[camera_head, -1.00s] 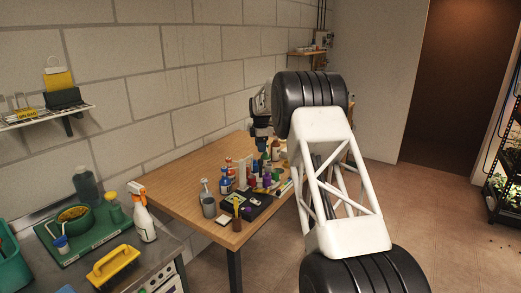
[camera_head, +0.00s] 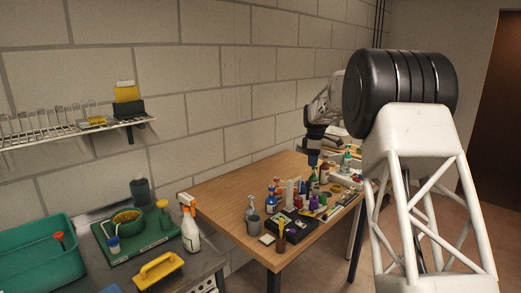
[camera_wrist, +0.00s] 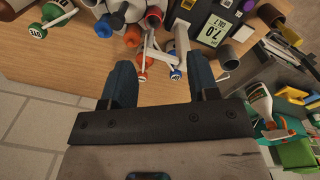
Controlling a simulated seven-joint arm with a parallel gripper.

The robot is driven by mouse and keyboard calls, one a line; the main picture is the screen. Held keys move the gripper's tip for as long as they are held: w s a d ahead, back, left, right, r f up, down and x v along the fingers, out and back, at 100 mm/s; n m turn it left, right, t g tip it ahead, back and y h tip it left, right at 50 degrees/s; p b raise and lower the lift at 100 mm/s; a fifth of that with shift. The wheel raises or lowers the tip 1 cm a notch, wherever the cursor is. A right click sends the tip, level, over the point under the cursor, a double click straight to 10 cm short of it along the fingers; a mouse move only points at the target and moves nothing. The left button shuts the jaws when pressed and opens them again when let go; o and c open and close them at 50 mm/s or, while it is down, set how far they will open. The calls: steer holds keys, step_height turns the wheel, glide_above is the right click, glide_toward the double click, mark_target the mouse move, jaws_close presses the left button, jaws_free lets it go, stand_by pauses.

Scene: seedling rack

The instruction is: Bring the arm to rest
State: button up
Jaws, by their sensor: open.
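My gripper (camera_head: 313,157) hangs over the far part of the wooden table (camera_head: 236,202), beside the block wall, partly behind my own arm in the head view. In the wrist view my gripper (camera_wrist: 161,78) is open, with its two dark fingers wide apart. No object is held between them. Small bottles and a white pronged piece (camera_wrist: 181,42) show beyond the fingertips, over the wooden tabletop (camera_wrist: 60,65). I cannot tell how far the fingertips are from these things.
The table bears a black tray (camera_head: 291,227), a grey cup (camera_head: 254,224) and several bottles. At left are a spray bottle (camera_head: 190,229), a yellow-handled tool (camera_head: 158,270), a green tray (camera_head: 120,248) and a teal bin (camera_head: 45,262). A wire shelf (camera_head: 75,128) is on the wall.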

steer(key=s+a+r+m, duration=0.1)
steer(key=s+r+m, duration=0.25)
steer(key=s, duration=0.85)
steer(key=s+a+r+m+t, duration=0.15)
steer(key=s+r, duration=0.25)
steer(key=s, duration=0.7)
steer(key=s+r+m, duration=0.3)
steer(key=s+r, duration=0.1)
steer(key=s, duration=0.8)
steer(key=s+f+m, duration=0.2)
steer(key=s+f, duration=0.1)
steer(key=s, duration=0.8)
steer(key=s+f+m, duration=0.3)
steer(key=s, duration=0.8)
steer(key=s+f+m, duration=0.2)
steer(key=s+f, duration=0.1)
steer(key=s, duration=0.9)
steer(key=shift+a+f+m+t, duration=0.3)
steer(key=shift+a+f+t, duration=0.05)
steer(key=shift+a+f, duration=0.1)
